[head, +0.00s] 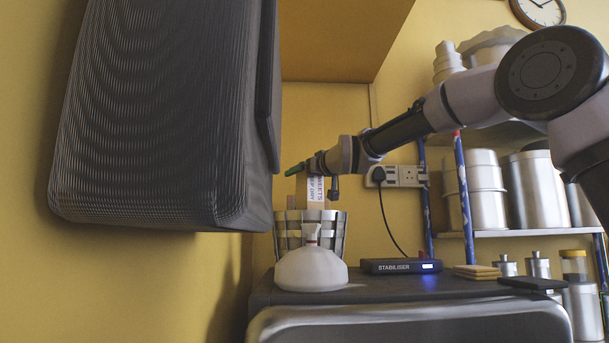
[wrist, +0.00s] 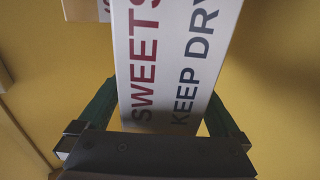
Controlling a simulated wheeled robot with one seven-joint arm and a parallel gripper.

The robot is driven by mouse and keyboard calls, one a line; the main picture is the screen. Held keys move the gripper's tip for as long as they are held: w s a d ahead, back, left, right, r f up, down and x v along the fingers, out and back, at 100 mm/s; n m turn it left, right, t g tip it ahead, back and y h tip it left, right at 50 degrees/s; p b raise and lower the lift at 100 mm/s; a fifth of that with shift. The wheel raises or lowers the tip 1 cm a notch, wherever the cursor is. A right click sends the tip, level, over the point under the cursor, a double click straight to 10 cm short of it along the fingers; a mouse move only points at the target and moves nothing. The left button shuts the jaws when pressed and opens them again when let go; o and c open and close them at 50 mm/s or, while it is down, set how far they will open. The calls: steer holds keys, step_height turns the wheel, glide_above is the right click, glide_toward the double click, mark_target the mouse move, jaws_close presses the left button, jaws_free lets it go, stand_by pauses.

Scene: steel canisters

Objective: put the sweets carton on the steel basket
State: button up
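The sweets carton (head: 316,191) is a white box with red and blue lettering, upright just above or inside the rim of the steel basket in the head view. The slatted steel basket (head: 336,234) stands on the dark top; its rim hides where the carton's lower end is, so I cannot tell if it rests there. My gripper (head: 297,170) is at the carton's upper end. In the wrist view its green fingers (wrist: 163,100) lie on both sides of the carton (wrist: 170,60), seemingly closed on it.
A white dome-shaped object (head: 311,270) stands in front of the basket. A stabiliser box (head: 401,266) sits to its right. A large dark ribbed box (head: 165,120) hangs at left, close to the gripper. Another lettered box (wrist: 86,9) shows in the wrist view.

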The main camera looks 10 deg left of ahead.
steer(key=v, duration=1.2)
steer(key=shift+r, duration=0.15)
stand_by(0.5)
